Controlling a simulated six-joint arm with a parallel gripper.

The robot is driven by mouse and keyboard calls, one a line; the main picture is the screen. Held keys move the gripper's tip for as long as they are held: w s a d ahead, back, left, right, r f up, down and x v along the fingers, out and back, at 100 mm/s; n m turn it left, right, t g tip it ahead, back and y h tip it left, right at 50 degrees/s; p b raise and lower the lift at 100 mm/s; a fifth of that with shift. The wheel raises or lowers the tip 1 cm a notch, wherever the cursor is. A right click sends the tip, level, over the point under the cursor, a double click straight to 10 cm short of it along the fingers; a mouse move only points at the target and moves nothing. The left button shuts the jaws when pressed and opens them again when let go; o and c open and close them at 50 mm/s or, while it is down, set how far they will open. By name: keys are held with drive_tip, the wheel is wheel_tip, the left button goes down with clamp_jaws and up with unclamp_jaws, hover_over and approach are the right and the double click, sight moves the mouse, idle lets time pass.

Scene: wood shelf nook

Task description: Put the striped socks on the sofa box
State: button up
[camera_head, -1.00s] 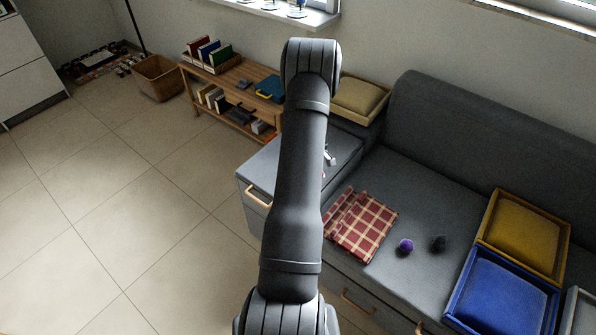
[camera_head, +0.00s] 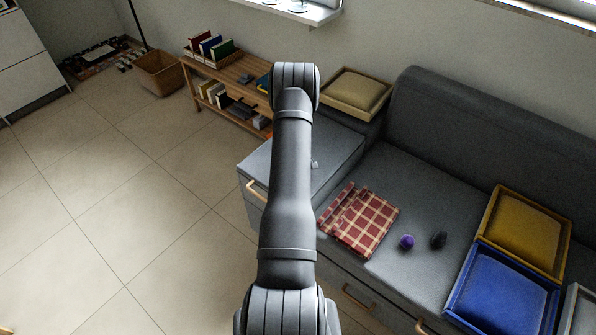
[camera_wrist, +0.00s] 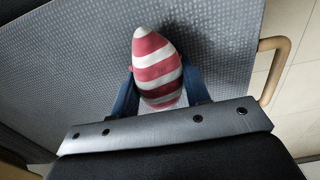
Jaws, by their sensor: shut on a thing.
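The striped socks (camera_wrist: 155,62), a red and white rolled bundle, are held between the blue fingers of my gripper (camera_wrist: 158,82) in the wrist view. The gripper is shut on them. Below is the grey textured top of the sofa box (camera_wrist: 75,60), with its wooden handle at the right. I cannot tell whether the socks touch that top. In the head view the sofa box (camera_head: 338,150) stands at the sofa's left end, partly behind my arm. My arm hides the socks and most of the gripper there.
On the sofa seat lie a red checked cloth (camera_head: 362,222), a purple ball (camera_head: 407,242) and a dark ball (camera_head: 438,240). A yellow tray (camera_head: 485,222) and blue tray (camera_head: 455,297) sit at the right. A beige-cushioned tray (camera_head: 380,103) and wooden shelf (camera_head: 205,72) stand behind.

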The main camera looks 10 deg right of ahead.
drive_tip(key=shift+f, duration=0.1)
drive_tip(key=o, duration=1)
drive_tip(key=shift+c, duration=0.2)
wheel_tip(320, 180, up, 12)
drive_tip(key=shift+f, duration=4.5)
drive_tip(key=shift+f, duration=0.1)
